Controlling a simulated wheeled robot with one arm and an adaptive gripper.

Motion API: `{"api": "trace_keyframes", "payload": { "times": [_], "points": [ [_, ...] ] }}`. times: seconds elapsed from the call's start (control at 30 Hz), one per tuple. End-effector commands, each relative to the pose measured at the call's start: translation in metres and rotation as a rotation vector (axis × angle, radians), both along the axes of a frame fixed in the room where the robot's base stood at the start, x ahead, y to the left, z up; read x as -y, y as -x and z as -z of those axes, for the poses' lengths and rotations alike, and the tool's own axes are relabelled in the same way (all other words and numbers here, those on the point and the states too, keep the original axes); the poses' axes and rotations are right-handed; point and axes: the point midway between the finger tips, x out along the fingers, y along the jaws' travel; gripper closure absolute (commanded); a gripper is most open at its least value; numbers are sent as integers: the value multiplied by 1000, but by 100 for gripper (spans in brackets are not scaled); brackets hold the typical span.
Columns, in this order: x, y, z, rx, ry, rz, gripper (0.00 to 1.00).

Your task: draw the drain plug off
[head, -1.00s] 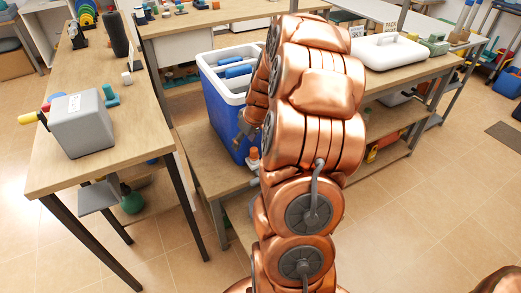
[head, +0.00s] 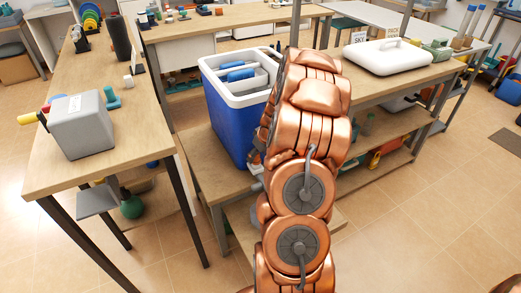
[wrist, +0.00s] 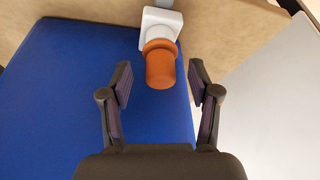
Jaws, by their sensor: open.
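The drain plug (wrist: 161,68) is an orange-brown cap on a white square drain fitting (wrist: 159,26) at the blue cooler's wall, seen top centre in the wrist view. My gripper (wrist: 160,82) is open, with one dark finger on each side of the plug and a visible gap on both sides. The fingers do not appear to touch it. In the head view the blue cooler (head: 222,125) stands with its lid off on a low wooden bench. My arm hides the plug and most of the gripper there.
A white lid (head: 385,57) lies on the bench to the right. Bottles and other items sit on the shelf below the bench.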

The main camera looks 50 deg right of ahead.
Motion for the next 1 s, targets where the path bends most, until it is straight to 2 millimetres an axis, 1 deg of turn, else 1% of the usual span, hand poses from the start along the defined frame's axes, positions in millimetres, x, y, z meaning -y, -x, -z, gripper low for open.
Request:
{"api": "trace_keyframes", "payload": {
  "times": [0.03,0.13,0.47,1.0],
  "points": [
    [-1,-2,6,-2,-2,-1,39],
    [0,-5,12,-1,-2,0,39],
    [0,-6,15,0,0,1,40],
    [0,-6,15,-1,-1,1,96]
  ]
}}
